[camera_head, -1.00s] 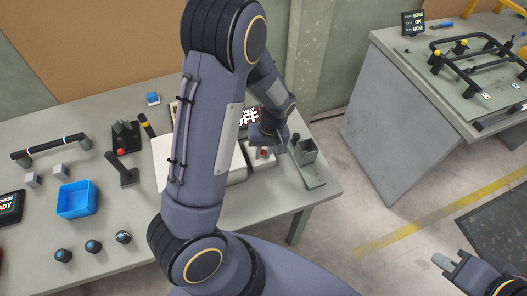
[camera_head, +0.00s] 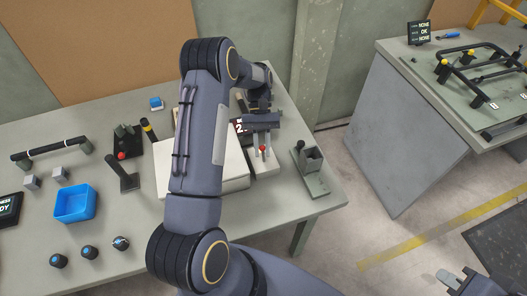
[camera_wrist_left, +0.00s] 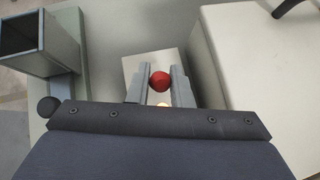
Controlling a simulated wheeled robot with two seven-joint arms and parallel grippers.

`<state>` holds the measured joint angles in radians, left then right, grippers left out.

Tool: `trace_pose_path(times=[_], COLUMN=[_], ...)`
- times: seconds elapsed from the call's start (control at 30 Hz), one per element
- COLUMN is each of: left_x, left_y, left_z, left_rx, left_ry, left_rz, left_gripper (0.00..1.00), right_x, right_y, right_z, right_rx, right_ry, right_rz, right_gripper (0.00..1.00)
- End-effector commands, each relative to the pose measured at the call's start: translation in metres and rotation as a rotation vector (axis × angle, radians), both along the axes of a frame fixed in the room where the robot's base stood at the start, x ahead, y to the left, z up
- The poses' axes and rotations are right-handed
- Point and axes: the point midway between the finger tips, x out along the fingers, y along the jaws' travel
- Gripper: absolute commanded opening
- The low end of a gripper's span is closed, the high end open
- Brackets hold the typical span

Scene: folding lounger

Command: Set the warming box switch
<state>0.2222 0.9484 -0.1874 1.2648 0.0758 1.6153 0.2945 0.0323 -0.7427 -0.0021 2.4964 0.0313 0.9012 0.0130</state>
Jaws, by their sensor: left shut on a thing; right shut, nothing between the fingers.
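The warming box (camera_head: 232,180) is a pale box on the left table, partly hidden behind my left arm. Its switch, a lever with a red ball knob (camera_head: 263,149), stands on a small pale block (camera_head: 264,168) at the box's right side. My left gripper (camera_head: 263,145) is at the switch, shut on the red knob. In the left wrist view the red knob (camera_wrist_left: 160,82) sits between the fingers (camera_wrist_left: 160,88), with an orange glow below it. A dark display (camera_head: 240,127) shows a "2", the rest hidden. My right gripper (camera_head: 450,279) is shut and empty at lower right.
A grey open-topped holder (camera_head: 312,162) stands right of the switch near the table edge. A blue tray (camera_head: 75,204), a red-tipped lever (camera_head: 122,168) and several dark knobs lie left. Floor separates this table from the right bench (camera_head: 398,140).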

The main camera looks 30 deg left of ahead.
Motion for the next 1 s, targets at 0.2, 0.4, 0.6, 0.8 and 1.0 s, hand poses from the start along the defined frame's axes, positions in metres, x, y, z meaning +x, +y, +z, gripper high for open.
trace_pose_path(times=[0.2, 0.4, 0.6, 0.8, 1.0], left_x=[0.004, 0.006, 0.006, 0.006, 0.006], left_y=[0.005, 0.006, 0.007, 0.007, 0.007], left_z=[-0.005, -0.005, -0.005, -0.005, -0.005], left_rx=[-0.082, -0.122, -0.133, -0.134, -0.133], left_ry=[0.069, 0.102, 0.114, 0.115, 0.115], left_rz=[0.001, 0.001, 0.001, 0.001, 0.0], left_gripper=[0.0, 0.0, 0.0, 0.0, 0.31], right_x=[0.0, 0.0, 0.0, 0.0, 0.0], right_y=[0.0, 0.0, 0.0, 0.0, 0.0], right_z=[-0.012, -0.016, -0.016, -0.016, -0.016], right_rx=[0.0, 0.0, 0.0, 0.0, 0.0], right_ry=[0.0, 0.0, 0.0, 0.0, 0.0], right_rz=[0.0, 0.0, 0.0, 0.0, 0.0], right_gripper=[0.0, 0.0, 0.0, 0.0, 0.0])
